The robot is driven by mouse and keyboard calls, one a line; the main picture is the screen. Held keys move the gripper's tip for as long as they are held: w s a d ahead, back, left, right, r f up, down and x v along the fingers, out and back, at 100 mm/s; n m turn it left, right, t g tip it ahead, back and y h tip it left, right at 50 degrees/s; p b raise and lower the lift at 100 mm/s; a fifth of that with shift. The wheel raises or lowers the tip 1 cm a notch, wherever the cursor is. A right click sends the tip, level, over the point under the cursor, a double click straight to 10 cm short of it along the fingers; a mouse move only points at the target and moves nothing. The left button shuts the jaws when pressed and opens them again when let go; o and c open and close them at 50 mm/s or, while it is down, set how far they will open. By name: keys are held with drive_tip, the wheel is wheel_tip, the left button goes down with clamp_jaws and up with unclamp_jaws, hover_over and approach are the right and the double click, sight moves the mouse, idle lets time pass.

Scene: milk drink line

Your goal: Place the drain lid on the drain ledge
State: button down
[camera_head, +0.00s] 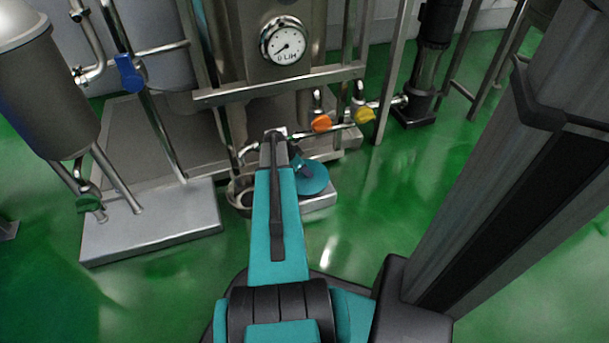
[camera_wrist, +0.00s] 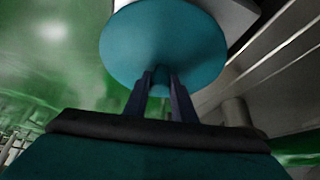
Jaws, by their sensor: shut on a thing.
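The drain lid is a round teal disc (camera_head: 313,181), seen right of my arm's end in the head view. In the wrist view the drain lid (camera_wrist: 160,35) fills the upper middle. My gripper (camera_wrist: 160,82) is shut on its small central stem; the gripper (camera_head: 305,171) also shows as a dark shape against the disc in the head view. A pale block, which looks like the drain ledge (camera_head: 321,204), shows below the lid, partly covered by it and my arm. It seems to show in the wrist view (camera_wrist: 238,18) behind the lid. I cannot tell whether lid and ledge touch.
A round open metal drain (camera_head: 236,196) lies left of my arm, partly hidden. A tank with a gauge (camera_head: 284,41) stands behind, with pipes, an orange valve (camera_head: 321,123) and a yellow valve (camera_head: 364,115). A metal plinth (camera_head: 150,232) lies left. Green floor is clear at right.

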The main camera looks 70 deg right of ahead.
drive_tip(key=shift+w+d+f, duration=0.1)
drive_tip(key=shift+w+d, duration=0.25)
drive_tip(key=shift+d, duration=0.05)
drive_tip(key=shift+f+b, duration=1.2)
drive_tip(key=shift+f, duration=0.5)
drive_tip(key=shift+f, duration=0.15)
drive_tip(key=c, duration=1.5)
unclamp_jaws()
